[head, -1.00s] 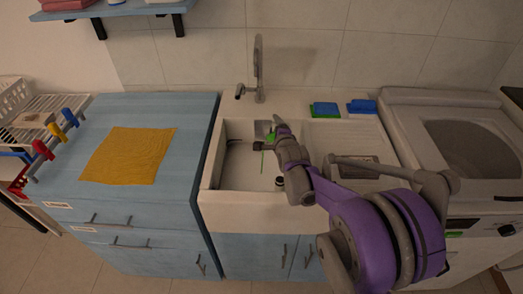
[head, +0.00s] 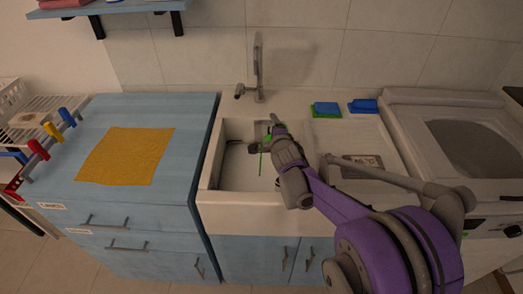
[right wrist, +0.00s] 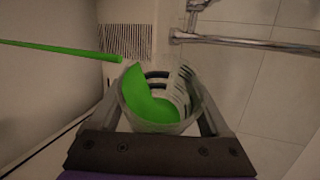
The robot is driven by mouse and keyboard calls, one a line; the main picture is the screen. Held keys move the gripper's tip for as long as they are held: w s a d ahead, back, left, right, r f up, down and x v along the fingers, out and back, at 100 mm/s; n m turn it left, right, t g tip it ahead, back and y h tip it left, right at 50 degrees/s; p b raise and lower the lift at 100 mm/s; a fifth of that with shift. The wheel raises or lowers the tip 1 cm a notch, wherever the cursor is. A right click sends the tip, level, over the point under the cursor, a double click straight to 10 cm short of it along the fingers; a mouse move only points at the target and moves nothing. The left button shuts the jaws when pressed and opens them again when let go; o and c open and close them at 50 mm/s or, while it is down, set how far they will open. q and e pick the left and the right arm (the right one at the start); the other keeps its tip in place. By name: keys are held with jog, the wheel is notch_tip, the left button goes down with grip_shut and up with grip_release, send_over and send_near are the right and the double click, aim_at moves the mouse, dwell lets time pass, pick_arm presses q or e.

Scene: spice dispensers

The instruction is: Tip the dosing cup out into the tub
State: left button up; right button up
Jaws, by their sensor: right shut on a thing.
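My right gripper (head: 265,135) is over the tub, a white sink basin (head: 232,180) in the counter. It is shut on the dosing cup, a clear cup with bright green liquid inside, seen best in the right wrist view (right wrist: 190,98) between the two fingers (right wrist: 160,112). The cup is tipped over. A thin green stream (head: 261,164) falls from it into the tub; the stream also shows in the right wrist view (right wrist: 60,48), leaving the cup's rim. Some green liquid (right wrist: 155,108) is still in the cup. My left gripper is out of view.
A grey tap (head: 258,70) stands behind the tub. Blue and green sponges (head: 326,109) and a blue block (head: 363,106) lie at the back right. A yellow cloth (head: 125,155) lies on the blue cabinet at left. A white washing machine (head: 420,125) stands at right.

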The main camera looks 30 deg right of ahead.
jog(key=shift+a, duration=0.15)
jog(key=shift+a+r+n, duration=0.1)
jog(key=shift+r+n, duration=0.15)
jog(key=shift+n, duration=0.15)
dwell(0.4)
jog(key=shift+a+r+n+t+h+p, duration=0.15)
jog(key=shift+r+n+t+h+p, duration=0.35)
jog(key=shift+p, duration=2.05)
jog(key=f+b, duration=0.1)
jog(key=b, duration=0.1)
jog(key=m+b, duration=0.1)
jog(key=b, duration=0.2)
jog(key=shift+d+f+g, duration=0.2)
jog(key=shift+f+g, duration=0.15)
jog(key=shift+g, duration=0.05)
jog(key=shift+s+r+y, duration=0.15)
jog(key=shift+y, duration=0.15)
jog(key=shift+w, duration=0.25)
jog(key=shift+m, duration=0.3)
